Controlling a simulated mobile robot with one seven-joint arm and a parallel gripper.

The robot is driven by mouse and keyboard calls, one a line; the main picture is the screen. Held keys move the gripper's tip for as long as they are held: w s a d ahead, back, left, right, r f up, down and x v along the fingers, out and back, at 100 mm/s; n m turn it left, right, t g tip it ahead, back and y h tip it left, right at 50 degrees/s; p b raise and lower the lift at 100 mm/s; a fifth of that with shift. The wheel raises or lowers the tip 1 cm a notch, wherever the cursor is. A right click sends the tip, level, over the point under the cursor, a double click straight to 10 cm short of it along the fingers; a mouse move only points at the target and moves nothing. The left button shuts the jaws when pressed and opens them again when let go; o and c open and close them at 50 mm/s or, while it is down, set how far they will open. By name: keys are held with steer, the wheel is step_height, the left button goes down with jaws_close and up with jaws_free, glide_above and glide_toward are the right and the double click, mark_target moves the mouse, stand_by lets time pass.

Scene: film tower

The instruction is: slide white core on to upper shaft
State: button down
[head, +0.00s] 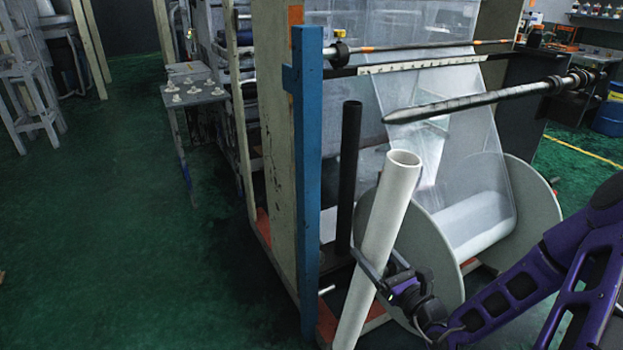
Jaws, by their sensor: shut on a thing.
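The white core (385,219) is a long hollow tube, nearly upright, its open top end leaning to the right. My gripper (372,272) is shut on the core below its middle, coming from the lower right. The core's bottom end is outside the picture. The upper shaft (470,102) is a long dark bar with a tapered free end at the left and collars at its right end. It looks bare. The core's top opening shows below the shaft's tapered end, apart from it in the picture. The core hides part of the reel behind it.
A large pale flanged reel (537,215) with clear film stands behind the core. A blue post (307,190) and an upright black tube (348,165) are left of the core. A thin rod (425,46) crosses above the shaft. Green floor (120,230) is open at the left.

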steer(key=s+a+r+m+t+y+p, duration=0.1)
steer(key=s+a+r+m+t, duration=0.1)
steer(key=a+r+m, duration=0.4)
steer(key=s+a+r+m+t+y+p, duration=0.1)
steer(key=a+r+m+t, duration=0.15)
steer(key=r+m, duration=0.45)
steer(key=s+a+r+m+t+y+p, duration=0.15)
steer(key=a+r+m, duration=0.3)
steer(key=r, duration=0.45)
steer(key=w+a+b, duration=0.3)
steer(key=w+b, duration=0.1)
steer(key=shift+w+a+r, duration=0.15)
steer(key=shift+w+a, duration=0.15)
steer(key=shift+w, duration=0.1)
steer(key=shift+w+h, duration=0.1)
steer(key=shift+h, duration=0.15)
